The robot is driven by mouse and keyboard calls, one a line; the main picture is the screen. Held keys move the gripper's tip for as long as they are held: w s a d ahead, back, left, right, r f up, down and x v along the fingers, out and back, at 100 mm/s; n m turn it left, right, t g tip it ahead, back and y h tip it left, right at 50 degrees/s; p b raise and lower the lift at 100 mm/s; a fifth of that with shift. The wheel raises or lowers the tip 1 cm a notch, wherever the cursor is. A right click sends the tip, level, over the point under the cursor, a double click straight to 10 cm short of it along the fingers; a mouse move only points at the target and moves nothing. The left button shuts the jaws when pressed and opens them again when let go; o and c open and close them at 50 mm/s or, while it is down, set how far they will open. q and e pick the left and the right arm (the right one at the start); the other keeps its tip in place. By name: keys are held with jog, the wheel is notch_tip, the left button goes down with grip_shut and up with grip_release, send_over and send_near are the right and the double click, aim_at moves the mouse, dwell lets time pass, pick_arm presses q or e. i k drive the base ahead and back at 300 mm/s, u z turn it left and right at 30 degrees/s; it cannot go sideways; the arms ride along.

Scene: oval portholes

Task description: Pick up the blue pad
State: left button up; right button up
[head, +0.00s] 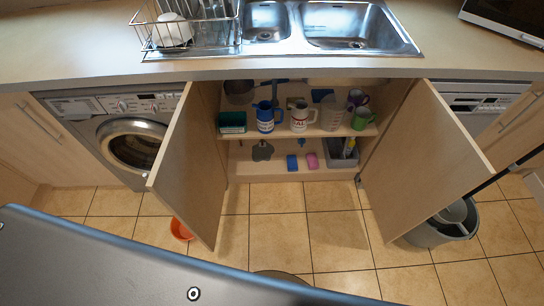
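The blue pad (292,162) is a small blue block on the lower shelf of the open cupboard under the sink. It sits just left of a pink pad (312,161), with a small gap between them. Neither of my grippers can be made out in the head view, so nothing is seen touching the blue pad.
Both cupboard doors, left (187,160) and right (428,160), stand open. Mugs, a jug and a green box (232,122) fill the upper shelf. A grey caddy (341,153) stands right of the pads. An orange bowl (181,229) and grey bucket (445,230) are on the floor.

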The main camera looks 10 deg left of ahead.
aim_at(291, 159)
jog(key=k, duration=0.65)
jog(key=z, duration=0.45)
jog(key=i, duration=1.45)
jog(key=z, duration=0.3)
